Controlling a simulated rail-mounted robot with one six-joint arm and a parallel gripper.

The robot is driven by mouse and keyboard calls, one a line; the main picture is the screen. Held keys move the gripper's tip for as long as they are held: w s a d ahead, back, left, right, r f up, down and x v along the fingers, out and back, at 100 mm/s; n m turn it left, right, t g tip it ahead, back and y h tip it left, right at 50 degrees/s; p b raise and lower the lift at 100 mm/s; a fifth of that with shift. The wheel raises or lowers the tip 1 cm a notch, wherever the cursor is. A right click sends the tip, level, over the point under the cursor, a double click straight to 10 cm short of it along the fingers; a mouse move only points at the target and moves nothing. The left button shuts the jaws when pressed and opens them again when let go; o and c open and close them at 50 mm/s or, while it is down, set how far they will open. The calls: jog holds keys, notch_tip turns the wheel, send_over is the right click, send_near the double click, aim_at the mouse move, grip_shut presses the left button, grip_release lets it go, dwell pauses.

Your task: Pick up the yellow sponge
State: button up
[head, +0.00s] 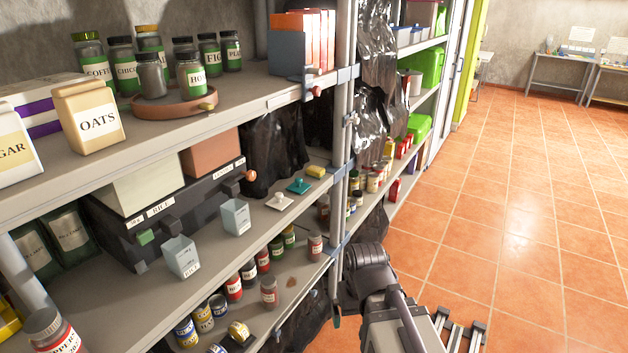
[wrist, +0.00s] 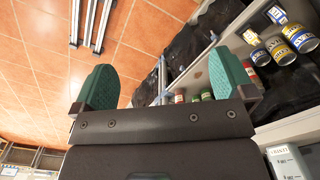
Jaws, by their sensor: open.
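The yellow sponge (head: 316,171) is a small yellow block on the middle shelf, near its right end. It lies beside a teal object (head: 299,186) and a small white object (head: 279,201). My gripper (wrist: 165,80) shows in the wrist view with its two teal finger pads spread wide and nothing between them. It faces floor and the shelf side, and the sponge is not visible in that view. In the head view my arm is at the lower middle, below and right of the sponge and apart from it; the fingers cannot be made out there.
Light blue cups (head: 236,217) and a dark drawer box (head: 165,205) stand left of the sponge. The upper shelf (head: 235,110) overhangs it, and a metal post (head: 340,150) stands close on its right. Jars and cans fill the shelf below. The tiled floor (head: 500,220) is open.

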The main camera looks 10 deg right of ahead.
jog(key=shift+c, duration=0.2)
dwell(0.3)
jog(key=c, duration=0.4)
